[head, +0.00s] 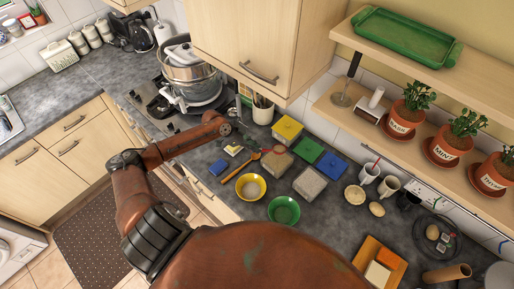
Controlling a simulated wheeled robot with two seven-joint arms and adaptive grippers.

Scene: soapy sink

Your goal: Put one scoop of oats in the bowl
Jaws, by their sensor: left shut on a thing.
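My left gripper (250,136) reaches over the counter from the left, behind the yellow bowl. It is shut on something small. This looks like the scoop (279,149), a reddish round thing just beyond the fingertips, but the grip itself is too small to see clearly. The yellow bowl (251,187) stands on the counter with pale contents that could be oats. A green bowl (284,210) stands to its right, nearer to me, and looks empty. A wooden spoon (239,168) lies behind the yellow bowl. My right gripper is not in view.
Grey containers (310,184), a yellow box (287,128), a green box (308,150) and a blue box (332,166) stand close behind the bowls. A blue sponge (218,168) lies left. Mugs (388,187) stand right. A pot (190,72) is on the stove.

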